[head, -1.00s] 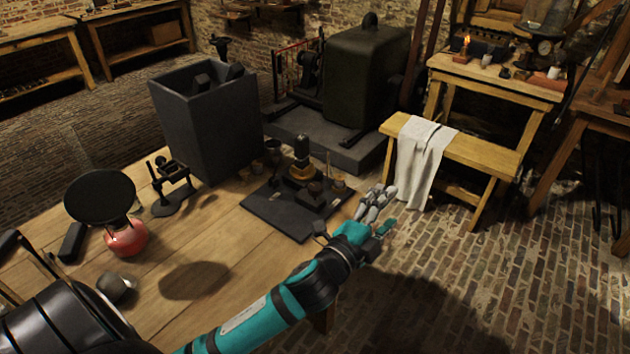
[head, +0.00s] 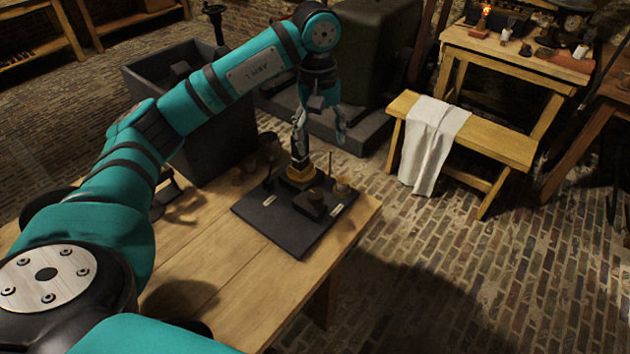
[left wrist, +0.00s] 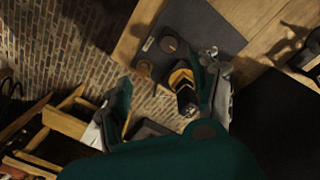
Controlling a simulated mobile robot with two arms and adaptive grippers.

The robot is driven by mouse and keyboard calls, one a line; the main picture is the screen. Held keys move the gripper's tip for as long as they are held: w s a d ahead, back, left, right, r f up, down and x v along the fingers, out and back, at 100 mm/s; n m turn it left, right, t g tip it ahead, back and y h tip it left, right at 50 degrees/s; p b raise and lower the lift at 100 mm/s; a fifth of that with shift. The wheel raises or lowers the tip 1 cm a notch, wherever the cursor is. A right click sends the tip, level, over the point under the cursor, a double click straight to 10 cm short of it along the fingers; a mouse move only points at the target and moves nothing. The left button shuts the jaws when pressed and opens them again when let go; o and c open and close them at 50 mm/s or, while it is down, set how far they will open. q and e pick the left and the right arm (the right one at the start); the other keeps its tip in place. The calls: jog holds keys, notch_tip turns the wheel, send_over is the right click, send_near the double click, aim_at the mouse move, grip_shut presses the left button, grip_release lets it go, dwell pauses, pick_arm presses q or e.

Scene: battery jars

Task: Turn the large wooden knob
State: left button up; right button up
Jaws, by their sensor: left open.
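A dark board (head: 265,222) lies on the wooden table's right end and bears several small fittings. My left gripper (head: 321,138) is open, pointing down, above the board's far side. One finger overlaps the post in the head view; contact is unclear. My right gripper is not in view.
A tall grey bin (head: 212,140) stands behind the board, partly hidden by my left arm. A bench (head: 490,147) with a white cloth (head: 432,140) stands right, across open brick floor. The front tabletop is clear.

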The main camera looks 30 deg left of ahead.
pick_arm(q)
jog(key=a, duration=0.1)
jog(key=p, duration=0.1)
send_near(315, 193)
jog(key=shift+y, duration=0.3)
jog(key=f, duration=0.2)
jog(key=f+p, duration=0.1)
jog(key=f, duration=0.5)
jog(key=shift+w+d+f+p, duration=0.1)
jog(key=shift+d+f+p, duration=0.15)
jog(key=shift+p, duration=0.15)
jog(key=shift+f, duration=0.45)
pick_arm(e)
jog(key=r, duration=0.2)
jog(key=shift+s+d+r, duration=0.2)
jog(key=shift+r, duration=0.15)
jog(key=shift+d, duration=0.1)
pick_arm(q)
jog(key=c, duration=1.2)
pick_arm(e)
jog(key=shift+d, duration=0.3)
